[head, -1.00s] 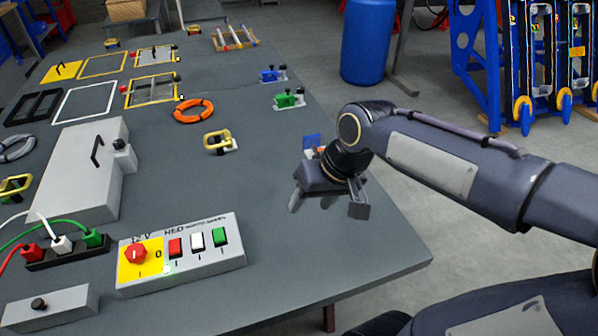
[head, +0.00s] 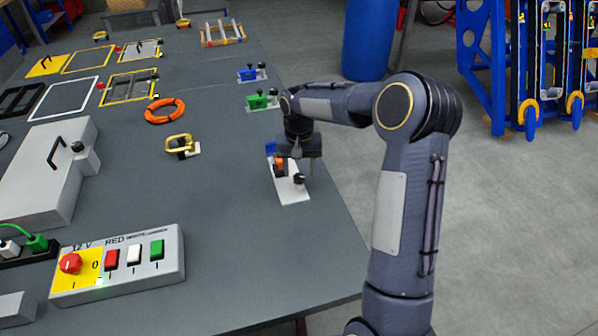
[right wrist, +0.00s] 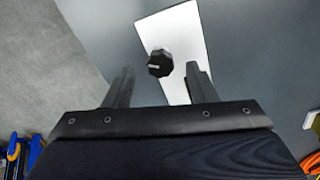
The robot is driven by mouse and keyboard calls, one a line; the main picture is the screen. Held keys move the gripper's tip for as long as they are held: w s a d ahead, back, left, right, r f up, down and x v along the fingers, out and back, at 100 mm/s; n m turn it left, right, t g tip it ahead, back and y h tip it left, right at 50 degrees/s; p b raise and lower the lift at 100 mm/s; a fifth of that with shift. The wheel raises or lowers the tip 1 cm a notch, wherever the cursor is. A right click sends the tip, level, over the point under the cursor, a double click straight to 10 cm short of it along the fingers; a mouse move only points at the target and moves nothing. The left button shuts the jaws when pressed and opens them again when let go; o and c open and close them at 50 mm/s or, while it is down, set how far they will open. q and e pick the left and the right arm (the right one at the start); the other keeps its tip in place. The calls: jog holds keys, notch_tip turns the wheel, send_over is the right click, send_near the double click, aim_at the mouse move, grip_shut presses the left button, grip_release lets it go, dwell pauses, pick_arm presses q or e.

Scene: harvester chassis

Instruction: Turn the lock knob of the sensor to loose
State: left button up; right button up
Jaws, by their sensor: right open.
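The sensor is a white plate (head: 290,190) with an orange part (head: 279,166) and a blue part (head: 270,148), lying near the right edge of the table. Its black lock knob (head: 299,179) stands on the plate. My right gripper (head: 298,165) points down over the plate and partly hides the sensor. In the right wrist view the black knob (right wrist: 160,63) shows between the two open fingertips (right wrist: 159,76), with the white plate (right wrist: 180,35) behind it. The fingers look apart from the knob. My left gripper is not in view.
A green fixture (head: 262,101) and a blue fixture (head: 252,73) stand further back along the right edge. A yellow handle (head: 180,144) and an orange ring (head: 164,111) lie to the left. A switch box (head: 120,268) is at the front left. The table in front of the sensor is clear.

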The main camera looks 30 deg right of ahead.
jog(key=shift+f, duration=1.05)
jog(key=shift+c, duration=0.3)
jog(key=c, duration=0.9)
